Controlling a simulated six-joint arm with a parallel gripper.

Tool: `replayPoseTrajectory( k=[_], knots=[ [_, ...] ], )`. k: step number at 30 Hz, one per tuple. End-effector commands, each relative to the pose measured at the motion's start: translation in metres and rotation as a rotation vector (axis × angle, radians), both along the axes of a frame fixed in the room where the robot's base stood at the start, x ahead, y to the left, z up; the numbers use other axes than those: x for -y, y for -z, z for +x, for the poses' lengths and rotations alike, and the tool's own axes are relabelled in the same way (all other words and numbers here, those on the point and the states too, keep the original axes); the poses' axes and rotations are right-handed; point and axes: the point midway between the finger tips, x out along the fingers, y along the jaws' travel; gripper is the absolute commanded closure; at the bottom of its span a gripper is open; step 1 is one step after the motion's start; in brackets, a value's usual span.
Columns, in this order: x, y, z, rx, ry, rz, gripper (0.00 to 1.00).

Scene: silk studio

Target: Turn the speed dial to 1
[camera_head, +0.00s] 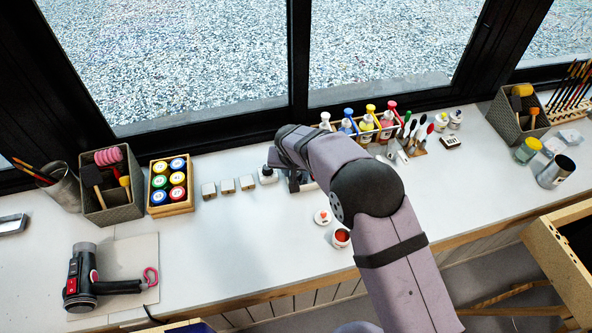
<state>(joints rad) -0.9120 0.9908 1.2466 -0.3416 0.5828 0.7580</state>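My arm reaches in from the lower right, and its wrist is bent down over the white counter (250,230) near the window. My gripper (300,184) is mostly hidden behind the arm, and I cannot see whether its fingers are open or shut. A small white device with a dark top (267,175) stands just left of the gripper. Part of another pale object shows beside the gripper, too covered to identify. I cannot make out the speed dial or its numbers; it may be hidden by my wrist.
Three small white blocks (227,187) stand left of the gripper. Further left are a wooden box of paint jars (171,187) and a grey basket (110,185). An open red jar (341,237) stands near the arm. A bottle rack (365,127) is behind it.

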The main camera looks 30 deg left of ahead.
Motion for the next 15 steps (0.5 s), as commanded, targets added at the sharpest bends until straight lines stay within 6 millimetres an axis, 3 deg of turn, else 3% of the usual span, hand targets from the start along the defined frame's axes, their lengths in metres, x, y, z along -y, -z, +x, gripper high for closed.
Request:
replayPoseTrajectory(
  k=[2,6,15],
  knots=[
    [0.0,0.0,0.0,0.0,0.0,0.0,0.65],
    [-0.0001,-0.0001,-0.0001,0.0,0.0,0.0,0.95],
    [0.0004,-0.0004,0.0,-0.001,-0.016,-0.001,0.95]
  ],
)
